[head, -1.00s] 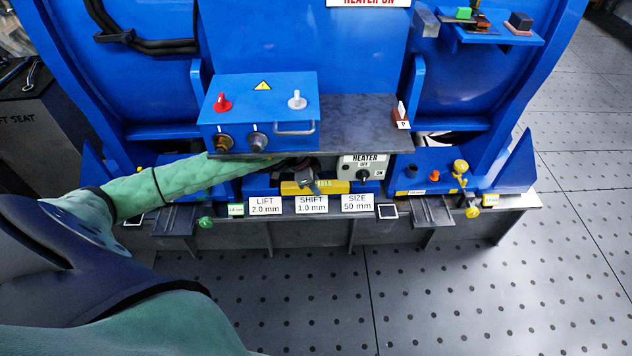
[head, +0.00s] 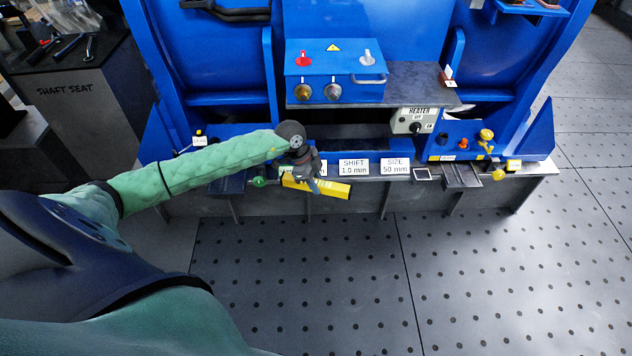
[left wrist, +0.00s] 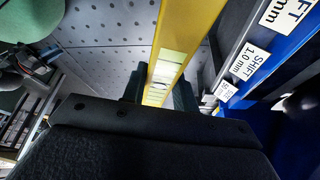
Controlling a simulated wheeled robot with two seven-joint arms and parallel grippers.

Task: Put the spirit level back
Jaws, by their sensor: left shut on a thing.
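The spirit level is a yellow bar (head: 330,190) in front of the label strip of the blue machine. My left gripper (head: 312,184) is shut on it and holds it off the ledge, in front of the front edge. In the left wrist view the yellow spirit level (left wrist: 190,35) runs up between the two dark fingers of my left gripper (left wrist: 160,95), with its pale vial window near the fingers. My right gripper is in neither view.
A ledge with label plates (head: 354,167) runs along the machine front. A blue control box (head: 335,75) and dark shelf (head: 420,90) overhang it. A heater switch box (head: 413,120) sits below the shelf. A dark cabinet marked SHAFT SEAT (head: 80,95) stands left. The floor in front is clear.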

